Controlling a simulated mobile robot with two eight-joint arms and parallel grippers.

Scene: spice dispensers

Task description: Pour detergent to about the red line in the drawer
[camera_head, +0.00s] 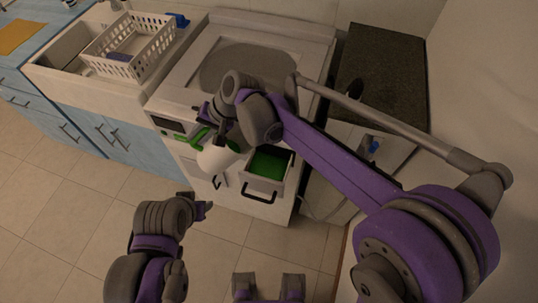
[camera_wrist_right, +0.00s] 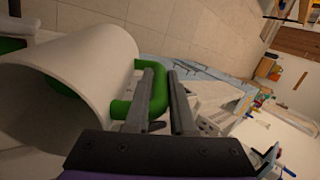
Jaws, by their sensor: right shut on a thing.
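My right gripper (camera_head: 207,124) is shut on the green handle of a white detergent cup (camera_head: 217,157). In the right wrist view, the fingers (camera_wrist_right: 163,98) clasp the green handle (camera_wrist_right: 136,101), and the white cup (camera_wrist_right: 75,85) lies strongly tilted, with some green inside its mouth. The open drawer (camera_head: 287,178) at the front of the white machine holds a green fill (camera_head: 268,165). The cup is just left of the drawer, seemingly above it. No red line can be made out. My left gripper (camera_head: 203,206) is low and away from the drawer; its fingers are unclear.
The white washing machine (camera_head: 190,72) stands behind the drawer. A sink counter with a white basket (camera_head: 135,50) is to its left. A dark-topped cabinet (camera_head: 385,62) stands to the right. The tiled floor (camera_head: 80,210) at front left is clear.

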